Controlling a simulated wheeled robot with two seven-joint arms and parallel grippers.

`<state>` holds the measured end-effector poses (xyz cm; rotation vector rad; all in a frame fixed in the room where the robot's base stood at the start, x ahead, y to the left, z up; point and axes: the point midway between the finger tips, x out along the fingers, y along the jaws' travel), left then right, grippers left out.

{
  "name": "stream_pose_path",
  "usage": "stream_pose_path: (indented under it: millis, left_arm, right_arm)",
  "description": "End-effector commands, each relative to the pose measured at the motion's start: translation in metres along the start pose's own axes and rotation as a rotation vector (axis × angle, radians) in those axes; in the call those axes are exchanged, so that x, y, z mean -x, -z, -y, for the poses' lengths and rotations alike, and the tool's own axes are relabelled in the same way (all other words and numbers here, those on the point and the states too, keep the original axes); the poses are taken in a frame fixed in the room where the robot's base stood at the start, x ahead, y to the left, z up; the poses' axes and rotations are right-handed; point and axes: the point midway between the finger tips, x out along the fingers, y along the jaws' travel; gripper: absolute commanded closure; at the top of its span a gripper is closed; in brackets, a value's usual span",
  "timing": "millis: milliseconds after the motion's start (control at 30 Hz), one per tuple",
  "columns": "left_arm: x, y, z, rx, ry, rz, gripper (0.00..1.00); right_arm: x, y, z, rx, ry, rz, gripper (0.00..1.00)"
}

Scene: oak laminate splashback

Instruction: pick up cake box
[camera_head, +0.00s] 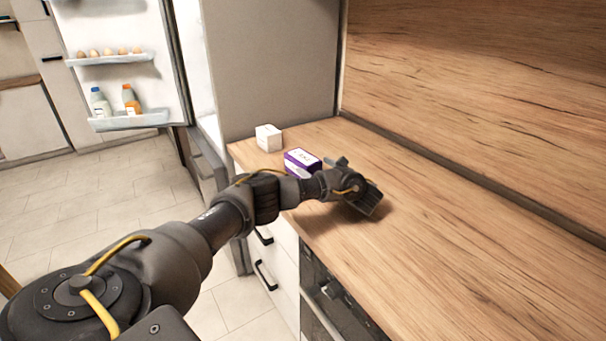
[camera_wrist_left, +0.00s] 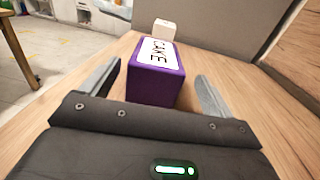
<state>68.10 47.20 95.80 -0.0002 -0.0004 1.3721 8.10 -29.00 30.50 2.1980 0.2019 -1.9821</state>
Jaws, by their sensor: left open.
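The cake box (camera_head: 302,163) is purple with a white label and stands on the wooden counter, partly hidden by my left arm in the head view. In the left wrist view the cake box (camera_wrist_left: 156,82) stands upright ahead, its label reading "CAKE". My left gripper (camera_head: 360,188) is low over the counter, close to the box. In the left wrist view my left gripper (camera_wrist_left: 158,90) is open, with one finger on each side of the box's near end. I cannot tell whether either finger touches it. My right gripper is in neither view.
A small white box (camera_head: 268,138) stands behind the cake box near the counter's left end; it also shows in the left wrist view (camera_wrist_left: 163,30). The fridge (camera_head: 125,60) stands open beyond. The oak splashback (camera_head: 480,90) bounds the right side. The counter (camera_head: 430,240) is clear toward the front.

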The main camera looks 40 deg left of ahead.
Motion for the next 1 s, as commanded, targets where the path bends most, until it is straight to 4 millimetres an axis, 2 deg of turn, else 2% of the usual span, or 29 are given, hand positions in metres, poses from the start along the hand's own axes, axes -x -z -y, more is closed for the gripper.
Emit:
stream_pose_path:
  millis: [167,367,400,600,900,1000]
  left_arm:
    - [-0.001,0.000,0.000,-0.001,0.000,0.000,0.13]
    - [-0.017,0.004,-0.003,0.003,-0.002,-0.001,0.13]
    - [-0.025,-0.003,-0.004,0.001,-0.003,0.001,0.13]
    - [-0.049,-0.005,-0.005,0.000,-0.001,0.002,0.13]
    - [-0.053,-0.004,-0.004,0.000,0.001,0.000,0.13]
    - [-0.053,-0.004,-0.004,0.000,0.000,0.000,0.26]
  right_arm:
    - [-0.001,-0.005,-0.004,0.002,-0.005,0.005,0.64]
    - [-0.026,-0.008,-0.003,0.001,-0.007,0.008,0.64]
    - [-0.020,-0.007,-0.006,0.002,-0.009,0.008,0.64]
    - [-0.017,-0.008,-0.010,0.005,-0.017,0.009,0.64]
    - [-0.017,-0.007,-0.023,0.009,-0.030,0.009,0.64]
    - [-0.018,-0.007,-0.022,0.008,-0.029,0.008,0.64]
